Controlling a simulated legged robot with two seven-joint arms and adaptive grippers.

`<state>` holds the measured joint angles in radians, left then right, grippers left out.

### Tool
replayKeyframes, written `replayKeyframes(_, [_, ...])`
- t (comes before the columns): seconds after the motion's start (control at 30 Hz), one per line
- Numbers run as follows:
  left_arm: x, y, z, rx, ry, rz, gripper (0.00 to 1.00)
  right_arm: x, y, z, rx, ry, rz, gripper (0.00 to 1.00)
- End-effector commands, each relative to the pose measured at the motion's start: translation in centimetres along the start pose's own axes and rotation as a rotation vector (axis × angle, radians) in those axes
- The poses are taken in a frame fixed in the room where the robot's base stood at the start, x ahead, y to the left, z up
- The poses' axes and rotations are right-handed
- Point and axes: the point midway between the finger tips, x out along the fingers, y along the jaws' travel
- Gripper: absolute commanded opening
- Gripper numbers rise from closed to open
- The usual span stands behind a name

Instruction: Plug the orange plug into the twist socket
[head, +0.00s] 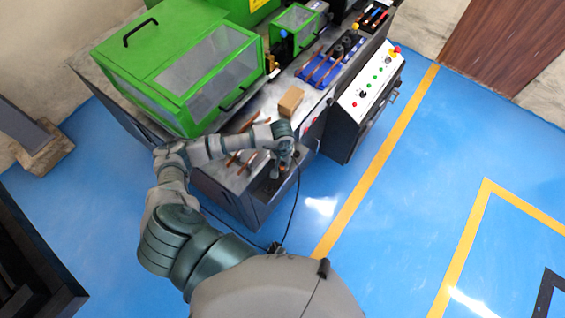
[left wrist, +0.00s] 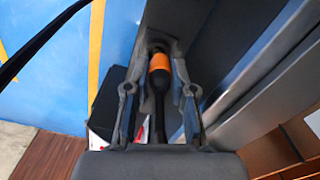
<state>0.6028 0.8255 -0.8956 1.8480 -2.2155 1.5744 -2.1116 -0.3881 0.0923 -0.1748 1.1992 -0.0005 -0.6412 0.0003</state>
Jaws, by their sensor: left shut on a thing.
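My left gripper (left wrist: 158,95) is shut on the orange plug (left wrist: 159,63), which has an orange band and a black body between the two fingers in the left wrist view. In the head view my left gripper (head: 281,168) is at the front corner of the bench, with a small bit of orange (head: 283,167) showing at its fingers. A black cable (head: 291,212) hangs from there toward the floor. I cannot make out the twist socket in either view; the gripper and plug may hide it. My right gripper is not in view.
The metal bench (head: 237,198) carries a green guarded machine (head: 180,60), copper bars (head: 243,158), a cardboard-coloured block (head: 291,101) and a blue rack (head: 325,68). A control panel (head: 368,90) with buttons stands to the right. The blue floor (head: 420,190) is open.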

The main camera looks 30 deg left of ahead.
Motion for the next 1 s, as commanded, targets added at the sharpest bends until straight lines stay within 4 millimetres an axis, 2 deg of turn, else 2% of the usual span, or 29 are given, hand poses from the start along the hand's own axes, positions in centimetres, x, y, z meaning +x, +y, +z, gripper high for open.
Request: replayKeyframes(1.0, [0.38, 0.33, 0.07, -0.001, 0.0, 0.0, 0.0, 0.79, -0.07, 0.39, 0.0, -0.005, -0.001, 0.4])
